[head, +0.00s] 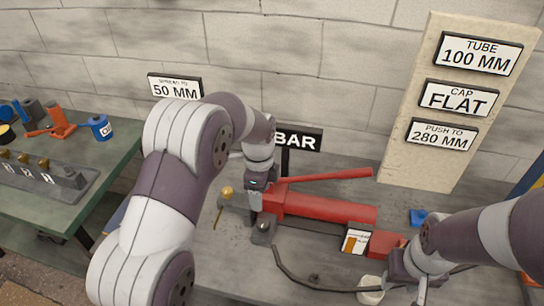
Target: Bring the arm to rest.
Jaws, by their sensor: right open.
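My left arm rises from the lower left across the middle of the head view. Its gripper (257,190) points down at the left end of a red hydraulic pump (325,207), close to a gold knob (227,192). The view does not show whether its jaws are apart or touching anything. My right arm comes in from the right edge. Its gripper (408,288) is open, low in the view beside a white cup (370,290). I see nothing between its fingers, though the fingertips are near the bottom edge.
A black hose (300,275) curves over the grey bench. A red lever (325,175) runs above the pump. A green table (95,150) with tools stands left.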

